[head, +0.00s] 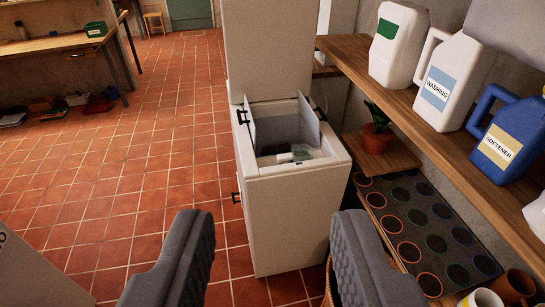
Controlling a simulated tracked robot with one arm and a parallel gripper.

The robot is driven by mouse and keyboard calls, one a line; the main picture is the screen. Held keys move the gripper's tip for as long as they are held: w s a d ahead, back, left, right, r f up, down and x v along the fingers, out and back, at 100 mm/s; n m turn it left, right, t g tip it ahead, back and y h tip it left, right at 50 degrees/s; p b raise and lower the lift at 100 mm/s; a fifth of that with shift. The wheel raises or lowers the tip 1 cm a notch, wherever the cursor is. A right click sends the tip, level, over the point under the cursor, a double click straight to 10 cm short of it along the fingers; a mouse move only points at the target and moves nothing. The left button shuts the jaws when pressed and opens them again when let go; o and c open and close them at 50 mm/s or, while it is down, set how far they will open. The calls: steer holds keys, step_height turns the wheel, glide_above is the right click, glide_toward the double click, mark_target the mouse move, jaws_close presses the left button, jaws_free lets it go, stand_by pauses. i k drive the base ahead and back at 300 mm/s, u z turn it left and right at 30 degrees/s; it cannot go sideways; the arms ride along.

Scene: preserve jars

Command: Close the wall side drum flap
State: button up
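A white top-loading machine (287,215) stands in the middle of the head view, with its top opening facing up. Two drum flaps stand raised at the opening. The wall side drum flap (309,119) is the one on the right, a pale panel standing roughly upright. The other flap (251,124) stands up on the left. Between them the drum interior shows, with something grey and white inside that I cannot make out. My gripper (275,218) is open and empty, its two dark fingers wide apart, on the near side of the machine and apart from the flaps.
A tall white panel (265,45) rises behind the opening. On the right, a wooden shelf (440,150) holds white jugs (450,85) and a blue softener jug (507,140). A potted plant (376,138) stands close to the machine's right. Tiled floor (120,180) is open on the left.

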mark_target(308, 115)
steer(key=i, duration=1.35)
steer(key=z, duration=0.15)
steer(key=k, duration=0.5)
steer(key=u, duration=0.55)
steer(key=i, duration=1.65)
steer(key=z, duration=0.65)
